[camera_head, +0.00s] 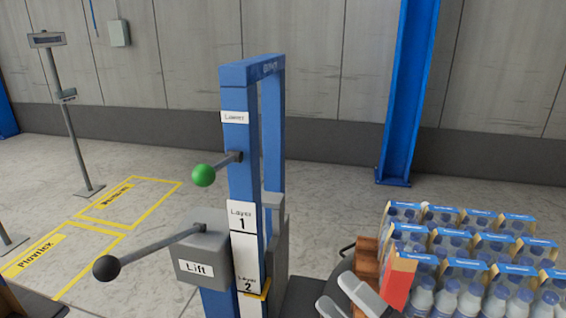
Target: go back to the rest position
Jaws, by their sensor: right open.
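My right gripper (337,294) shows at the bottom, right of the middle, with two light grey fingers spread apart and nothing seen between them. It is just left of an orange-red block (398,283) at the edge of the bottle packs. The rest of that arm is mostly out of the picture. My left gripper is not in view.
A blue lift post (237,165) stands in the middle, with a green-knobbed lever (204,175), a grey Lift box (204,252) and a black-knobbed lever (107,267). Bottle packs (460,245) fill the lower right. Yellow-marked floor (118,203) lies left. A blue column (407,95) stands behind.

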